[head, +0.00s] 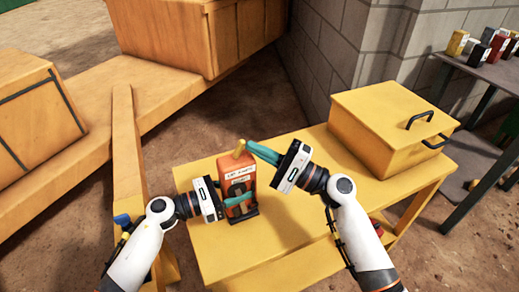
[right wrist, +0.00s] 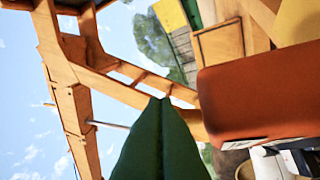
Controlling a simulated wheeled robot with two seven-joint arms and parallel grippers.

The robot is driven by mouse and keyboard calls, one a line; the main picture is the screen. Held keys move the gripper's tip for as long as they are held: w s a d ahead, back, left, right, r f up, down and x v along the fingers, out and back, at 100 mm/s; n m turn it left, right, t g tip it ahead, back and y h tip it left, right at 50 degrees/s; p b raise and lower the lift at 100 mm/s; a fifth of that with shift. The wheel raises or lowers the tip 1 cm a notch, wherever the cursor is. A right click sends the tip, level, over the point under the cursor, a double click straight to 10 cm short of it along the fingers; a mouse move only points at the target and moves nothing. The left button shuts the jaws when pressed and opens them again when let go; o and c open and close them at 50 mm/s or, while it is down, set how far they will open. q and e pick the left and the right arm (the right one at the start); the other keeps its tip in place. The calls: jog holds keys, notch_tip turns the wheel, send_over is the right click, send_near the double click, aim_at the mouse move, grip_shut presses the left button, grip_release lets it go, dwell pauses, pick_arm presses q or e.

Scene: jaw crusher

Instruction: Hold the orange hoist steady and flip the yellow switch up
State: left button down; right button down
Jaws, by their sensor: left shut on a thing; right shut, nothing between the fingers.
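The orange hoist (head: 233,178) stands upright on the yellow table, with white labels and a dark base. Its yellow switch (head: 239,149) sticks out at the top, leaning slightly. My left gripper (head: 235,202) is shut on the hoist's lower part from the left. My right gripper (head: 250,146) is shut and empty, its teal fingertips just right of the switch; I cannot tell whether they touch it. In the right wrist view, the shut fingers (right wrist: 165,103) point beside the orange hoist body (right wrist: 252,92). A yellow shape at the top right corner there is cut off.
The yellow table (head: 240,255) has free room in front of the hoist. A yellow box (head: 385,115) with dark handles sits at its right end. A grey block wall (head: 345,60) rises behind. A dark side table (head: 485,75) with small items stands far right.

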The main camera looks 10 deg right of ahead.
jog(key=shift+a+r+n+g, duration=0.1)
jog(key=shift+r+n+g, duration=0.2)
jog(key=shift+n, duration=0.2)
jog(key=n+h, duration=0.1)
jog(key=r+n+g+h, duration=0.1)
jog(key=shift+s+a+r+n, duration=0.1)
jog(key=shift+s+a+n, duration=0.05)
jog(key=shift+a+n, duration=0.15)
jog(key=n+h, duration=0.1)
jog(key=a+r+n+g+h, duration=0.1)
jog(key=shift+s+a+n+h, duration=0.15)
jog(key=shift+s+n+h, duration=0.05)
jog(key=shift+n+h, duration=0.1)
jog(key=shift+w+d+r, duration=0.1)
jog(key=shift+d, duration=0.25)
jog(key=d+r, duration=0.1)
jog(key=d, duration=0.2)
send_near(243, 141)
jog(key=d+r, duration=0.1)
jog(key=d, duration=0.1)
jog(key=d+r, duration=0.2)
jog(key=shift+d, duration=0.2)
